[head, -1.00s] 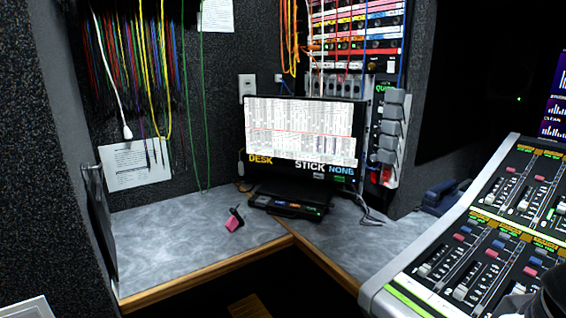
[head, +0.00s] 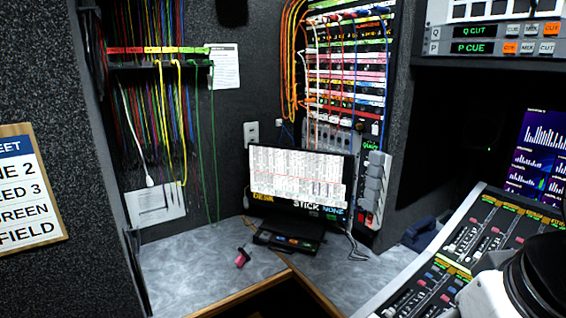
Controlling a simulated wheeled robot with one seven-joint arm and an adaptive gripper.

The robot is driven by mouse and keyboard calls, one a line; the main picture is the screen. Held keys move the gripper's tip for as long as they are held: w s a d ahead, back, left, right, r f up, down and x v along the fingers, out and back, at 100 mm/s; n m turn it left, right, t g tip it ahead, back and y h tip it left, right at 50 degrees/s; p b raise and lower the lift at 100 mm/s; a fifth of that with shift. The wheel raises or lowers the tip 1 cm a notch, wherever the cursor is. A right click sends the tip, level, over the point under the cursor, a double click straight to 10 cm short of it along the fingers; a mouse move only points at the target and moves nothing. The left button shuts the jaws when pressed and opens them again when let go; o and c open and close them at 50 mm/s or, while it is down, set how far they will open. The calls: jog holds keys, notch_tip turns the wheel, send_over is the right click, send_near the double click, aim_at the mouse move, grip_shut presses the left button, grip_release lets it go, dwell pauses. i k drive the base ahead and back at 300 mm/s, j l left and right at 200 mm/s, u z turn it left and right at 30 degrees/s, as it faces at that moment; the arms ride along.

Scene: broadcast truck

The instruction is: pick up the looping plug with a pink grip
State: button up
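The looping plug with a pink grip (head: 241,259) lies on the grey corner desk, left of the monitor and near the desk's front edge. It is small, with a pink body and a dark end pointing up and away. Nothing touches it. A white and black part of my own arm shows at the lower right of the head view. My gripper itself is not in view.
A monitor (head: 297,178) on a black base stands in the desk corner. A patch bay (head: 345,75) with hanging cables is behind it. The mixing console (head: 470,250) fills the right. The grey desk (head: 190,265) is mostly clear around the plug. A wall edge bounds its left.

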aim_at(241, 259)
jog(key=i+j, duration=0.25)
jog(key=j, duration=0.2)
jog(key=i+j, duration=0.25)
jog(key=j, duration=0.15)
jog(key=i+j, duration=0.25)
jog(key=j, duration=0.2)
jog(key=i+j, duration=0.25)
jog(key=j, duration=0.15)
